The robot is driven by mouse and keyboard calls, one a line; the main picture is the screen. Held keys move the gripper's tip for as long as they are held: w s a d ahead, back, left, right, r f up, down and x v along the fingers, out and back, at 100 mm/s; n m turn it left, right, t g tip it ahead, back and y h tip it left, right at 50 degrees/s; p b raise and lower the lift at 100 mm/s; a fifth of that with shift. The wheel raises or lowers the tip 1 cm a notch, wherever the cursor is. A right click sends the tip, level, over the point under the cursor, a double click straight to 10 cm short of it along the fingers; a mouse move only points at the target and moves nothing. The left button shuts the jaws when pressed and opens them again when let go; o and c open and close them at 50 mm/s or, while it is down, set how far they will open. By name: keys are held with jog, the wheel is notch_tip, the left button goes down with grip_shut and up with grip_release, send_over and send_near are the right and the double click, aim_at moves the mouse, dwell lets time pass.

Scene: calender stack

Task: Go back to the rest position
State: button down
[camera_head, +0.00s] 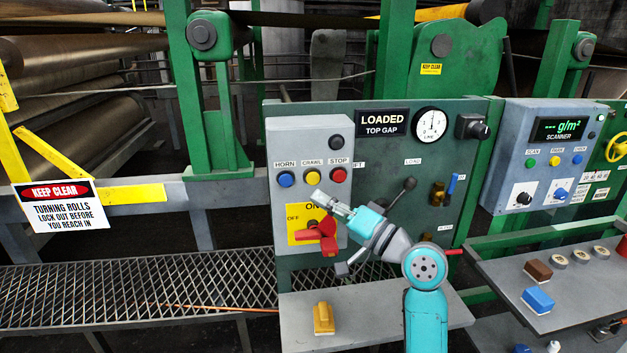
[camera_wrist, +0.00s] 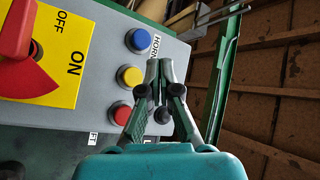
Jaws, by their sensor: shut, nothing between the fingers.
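My gripper (camera_head: 320,197) is at the end of my teal arm, in front of the grey switch box (camera_head: 285,208) on the green panel. In the wrist view my gripper (camera_wrist: 160,66) has its fingers together with nothing between them. It shows against the box's edge beside the blue HORN button (camera_wrist: 139,40), the yellow CRAWL button (camera_wrist: 130,76) and the red STOP button (camera_wrist: 120,114). A red rotary handle (camera_head: 328,246) on a yellow ON/OFF plate (camera_head: 295,238) is just below my gripper. Whether my gripper touches the box cannot be told.
A lever with a dark knob (camera_head: 409,184) and a brass valve (camera_head: 438,194) stand out from the panel. The scanner box (camera_head: 540,150) is at right. A KEEP CLEAR sign (camera_head: 57,206) hangs at left by the rolls.

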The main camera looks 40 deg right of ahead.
jog(key=shift+f, duration=0.1)
dwell(0.6)
jog(key=s+a+f+g+h, duration=0.1)
jog(key=s+a+f+h, duration=0.2)
jog(key=f, duration=0.6)
jog(key=s+a+f+m+g+h, duration=0.1)
jog(key=s+a+f, duration=0.2)
jog(key=a+f, duration=0.35)
jog(key=s+a+f+g+h, duration=0.1)
jog(key=s+a+f+h, duration=0.2)
jog(key=f, duration=0.7)
jog(key=s+a+f+n+g+y, duration=0.1)
jog(key=s+a+f+n, duration=0.15)
jog(key=s, duration=0.45)
jog(key=s+a+f+n+g, duration=0.1)
jog(key=s+a+f, duration=0.3)
jog(key=s, duration=0.4)
jog(key=s+a+r+n+y, duration=0.1)
jog(key=s+a+n, duration=0.1)
jog(key=s, duration=0.5)
jog(key=s+a+r+n+y, duration=0.1)
jog(key=s+a+n, duration=0.1)
jog(key=s+n, duration=0.3)
jog(key=shift+s, duration=0.9)
jog(key=shift+d, duration=0.1)
